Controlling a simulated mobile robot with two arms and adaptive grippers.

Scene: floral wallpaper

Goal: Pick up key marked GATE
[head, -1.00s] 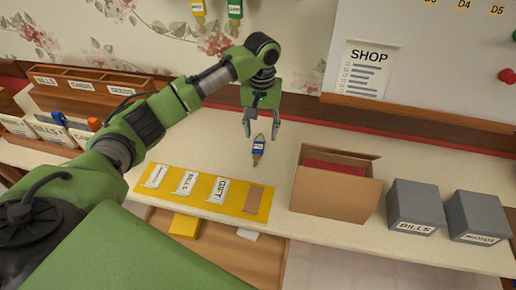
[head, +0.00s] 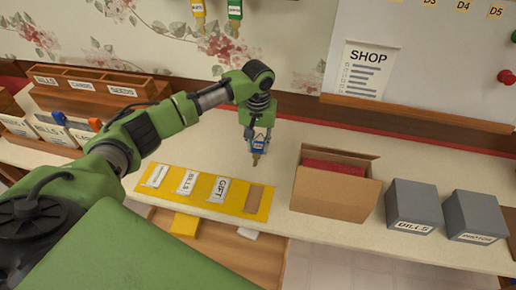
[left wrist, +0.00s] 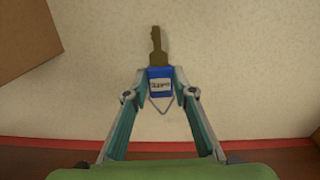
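A brass key (head: 256,160) with a blue tag lies on the pale counter, below the wallpapered wall. In the left wrist view the key (left wrist: 157,45) points away from my palm; its blue tag (left wrist: 160,84) has a white label, upside down and hard to read, and a thin cord loop. My left gripper (head: 259,149) is down over the tag. In the left wrist view the fingertips of the left gripper (left wrist: 161,76) close in on both sides of the tag and appear to touch it. My right gripper is not in view.
An open cardboard box (head: 335,183) stands to the right of the key, with grey bins (head: 415,204) beyond it. A yellow mat (head: 242,207) with labelled packets lies in front. More tagged keys (head: 234,12) hang on the wall. A wooden organiser (head: 97,88) stands at left.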

